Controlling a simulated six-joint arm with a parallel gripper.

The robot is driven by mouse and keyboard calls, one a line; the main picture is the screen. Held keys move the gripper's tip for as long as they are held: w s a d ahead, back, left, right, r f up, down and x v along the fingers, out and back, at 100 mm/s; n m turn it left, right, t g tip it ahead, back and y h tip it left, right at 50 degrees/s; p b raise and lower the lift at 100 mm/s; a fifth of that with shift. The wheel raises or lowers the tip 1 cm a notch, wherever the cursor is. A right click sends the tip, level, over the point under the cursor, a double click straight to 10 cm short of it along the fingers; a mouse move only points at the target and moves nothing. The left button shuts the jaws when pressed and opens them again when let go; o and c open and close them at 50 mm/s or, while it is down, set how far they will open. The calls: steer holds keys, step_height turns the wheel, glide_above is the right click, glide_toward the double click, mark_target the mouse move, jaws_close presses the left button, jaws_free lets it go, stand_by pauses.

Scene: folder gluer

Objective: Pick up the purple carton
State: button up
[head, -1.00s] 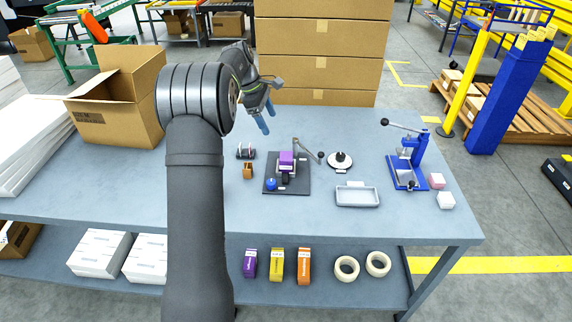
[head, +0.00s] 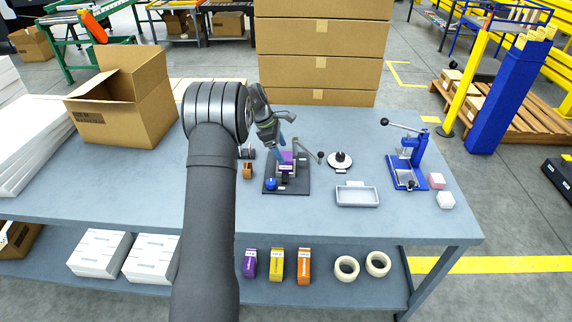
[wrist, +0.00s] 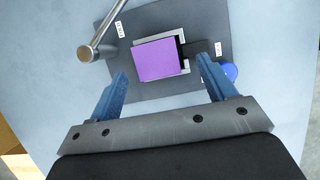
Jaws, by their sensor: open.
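The purple carton (head: 286,161) sits in a small holder on a dark base plate (head: 299,186) on the grey-blue table. In the wrist view the purple carton (wrist: 157,59) shows from above as a purple square, just beyond my fingertips. My gripper (wrist: 159,72) is open with its two blue fingers apart, one to each side of the carton's near end, and empty. In the head view my gripper (head: 283,151) is over the carton and partly hides it. I cannot tell the exact height between fingertips and carton.
A metal lever (wrist: 98,43) rises from the plate near the carton. A blue ball knob (wrist: 229,70) is at the plate's right in the wrist view. A brown piece (head: 248,171), a grey tray (head: 357,195) and a blue press (head: 409,165) stand nearby.

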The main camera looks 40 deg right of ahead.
mark_target(285, 156)
steer(key=x, duration=0.5)
steer(key=shift+w+d, duration=0.15)
steer(key=c, duration=1)
steer(key=shift+c, duration=0.2)
